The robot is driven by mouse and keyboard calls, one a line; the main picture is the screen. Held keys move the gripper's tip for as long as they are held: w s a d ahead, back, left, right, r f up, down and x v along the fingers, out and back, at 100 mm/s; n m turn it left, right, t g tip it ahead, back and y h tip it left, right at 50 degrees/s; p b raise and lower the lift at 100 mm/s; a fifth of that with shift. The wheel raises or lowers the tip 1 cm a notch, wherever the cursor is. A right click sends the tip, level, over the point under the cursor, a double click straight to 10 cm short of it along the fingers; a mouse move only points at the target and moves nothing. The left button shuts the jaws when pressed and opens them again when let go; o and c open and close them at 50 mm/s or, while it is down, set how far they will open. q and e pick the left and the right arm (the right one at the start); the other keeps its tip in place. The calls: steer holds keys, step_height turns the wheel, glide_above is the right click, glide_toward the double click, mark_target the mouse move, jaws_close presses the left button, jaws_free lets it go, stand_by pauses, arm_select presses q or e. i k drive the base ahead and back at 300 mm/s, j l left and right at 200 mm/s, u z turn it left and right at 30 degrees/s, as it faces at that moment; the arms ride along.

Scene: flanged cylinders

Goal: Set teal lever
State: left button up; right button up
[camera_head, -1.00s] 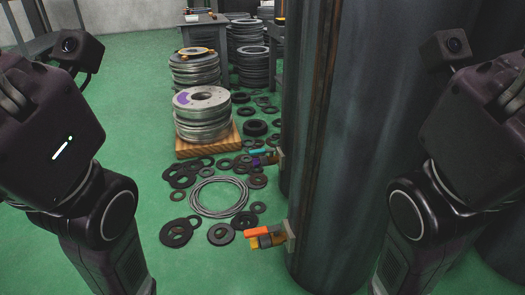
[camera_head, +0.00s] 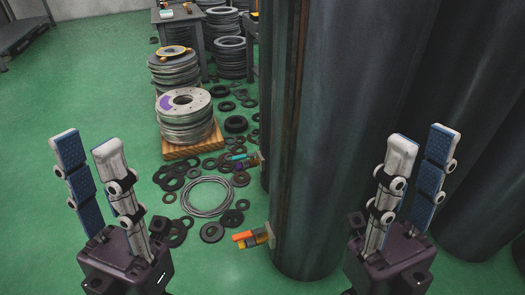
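A small teal lever (camera_head: 237,157) sits on a valve fitting on the left side of a dark cylinder, beyond and above a valve with an orange lever (camera_head: 244,236). My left gripper (camera_head: 85,142) is raised at the lower left, its fingers pointing up and apart, with nothing between them. My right gripper (camera_head: 422,147) is raised at the lower right in front of the large cylinder, its fingers also apart and empty. Both grippers are well away from the teal lever, which lies between them and farther back.
The large dark cylinder (camera_head: 330,120) fills the middle right, with more cylinders behind it. Flanges are stacked on a wooden pallet (camera_head: 190,150). Loose dark rings and a wire coil (camera_head: 207,196) lie on the green floor. The floor at left is clear (camera_head: 70,100).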

mark_target(238, 158)
steer(key=i+j+z, duration=0.15)
steer(key=z, duration=0.3)
steer(key=i+j+z, duration=0.1)
steer(key=j+z, duration=0.55)
steer(key=z, duration=0.25)
steer(key=j+z, duration=0.35)
steer(key=j, duration=1.95)
